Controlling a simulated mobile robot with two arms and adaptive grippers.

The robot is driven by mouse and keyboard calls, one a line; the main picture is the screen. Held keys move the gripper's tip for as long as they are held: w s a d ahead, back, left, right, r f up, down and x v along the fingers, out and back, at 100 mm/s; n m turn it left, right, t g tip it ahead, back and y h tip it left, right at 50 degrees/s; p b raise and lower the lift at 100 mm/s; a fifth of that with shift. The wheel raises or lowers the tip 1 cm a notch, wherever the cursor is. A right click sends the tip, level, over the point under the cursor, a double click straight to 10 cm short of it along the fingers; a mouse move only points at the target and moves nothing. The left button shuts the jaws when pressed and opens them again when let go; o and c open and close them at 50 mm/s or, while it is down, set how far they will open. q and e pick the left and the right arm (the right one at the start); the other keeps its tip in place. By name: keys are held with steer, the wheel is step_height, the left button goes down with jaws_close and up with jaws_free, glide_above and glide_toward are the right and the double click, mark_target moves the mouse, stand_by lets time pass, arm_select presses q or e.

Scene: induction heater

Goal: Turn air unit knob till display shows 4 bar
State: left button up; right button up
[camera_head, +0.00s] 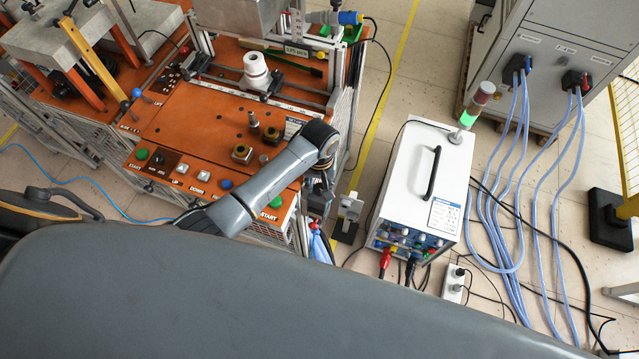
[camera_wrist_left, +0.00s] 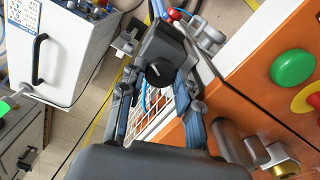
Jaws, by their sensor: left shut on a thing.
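The air unit (camera_wrist_left: 163,38) is a dark grey body at the top centre of the left wrist view, beside the orange machine's corner. Its round black knob (camera_wrist_left: 160,73) faces the wrist camera. My left gripper (camera_wrist_left: 160,78) has its two fingers on either side of the knob and is shut on it. In the head view, my left gripper (camera_head: 320,188) points down at the orange machine's right front corner, largely hidden under my wrist. The air unit is hidden there, and I cannot read a display in either view. My right gripper is not in view.
The orange machine (camera_head: 185,125) has buttons along its front edge; a green button (camera_wrist_left: 292,66) is near my gripper. A white power box (camera_head: 398,190) with a handle and signal tower stands right of it. Hoses and cables cover the floor at right.

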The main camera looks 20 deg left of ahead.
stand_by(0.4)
arm_select(q)
steer(key=o, duration=1.1)
